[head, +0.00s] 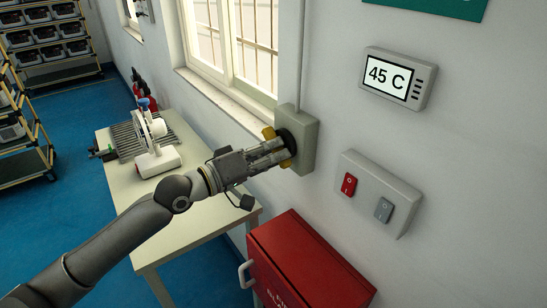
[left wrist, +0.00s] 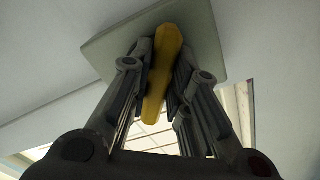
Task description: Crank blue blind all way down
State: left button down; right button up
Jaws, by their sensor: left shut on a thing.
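A yellow handle (head: 268,132) sits on a dark round hub on a grey-green wall box (head: 308,135) beside the window. My left gripper (head: 284,151) reaches this handle and is shut on it. In the left wrist view, the yellow handle (left wrist: 164,62) lies between the two fingers, in front of the box's plate (left wrist: 105,50). The fingers hide part of the handle and hub in the head view. No blue blind can be made out in either view. My right gripper is not in view.
A table (head: 205,214) with a white device (head: 157,158) stands under the window (head: 235,40). A red cabinet (head: 300,262) stands below the box.

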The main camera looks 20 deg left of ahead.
pick_arm(q)
jog(key=shift+w+a+r+m+p, duration=0.2)
jog(key=shift+m+p, duration=0.6)
jog(key=shift+m, duration=4.9)
jog(key=shift+w+a+r+m+p, duration=0.2)
jog(key=shift+m+p, duration=0.65)
jog(key=shift+m, duration=4.85)
jog(key=shift+w+a+m+p, duration=0.1)
jog(key=shift+a+m+p, duration=0.45)
jog(key=shift+m, duration=5.15)
jog(key=shift+d, duration=0.25)
jog(key=c, duration=1.4)
grip_release()
jog(key=shift+o, duration=0.2)
jog(key=shift+r, duration=0.1)
